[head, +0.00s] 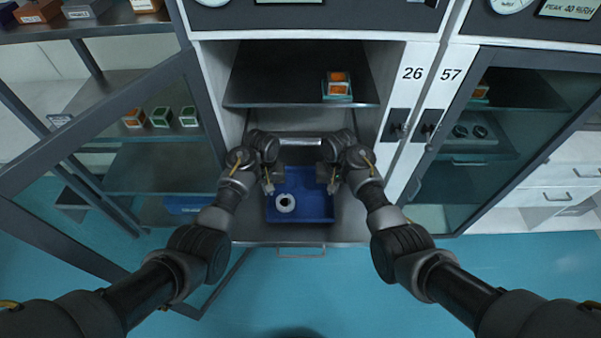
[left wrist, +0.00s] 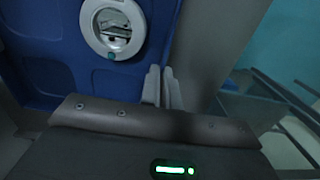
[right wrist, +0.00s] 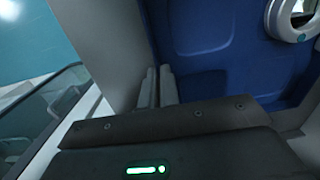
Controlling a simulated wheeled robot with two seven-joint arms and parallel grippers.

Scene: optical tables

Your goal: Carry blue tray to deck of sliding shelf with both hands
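The blue tray (head: 312,211) is over the pulled-out lower deck (head: 250,229) of the cabinet, level as far as I can tell. Whether it rests on the deck or hangs just above is unclear. A white ring-shaped part (head: 285,203) lies in it, left of centre. My left gripper (head: 268,184) is at the tray's left side, its fingers (left wrist: 163,88) closed close together about the tray's edge. My right gripper (head: 332,184) is at the right side, its fingers (right wrist: 157,87) likewise closed about the edge.
An upper shelf (head: 275,88) with an orange-topped box (head: 338,82) is above and behind. An open glass door (head: 110,120) stands at the left. Cabinet posts and a glazed cabinet (head: 480,150) are at the right. The deck's front handle (head: 301,254) overhangs blue floor.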

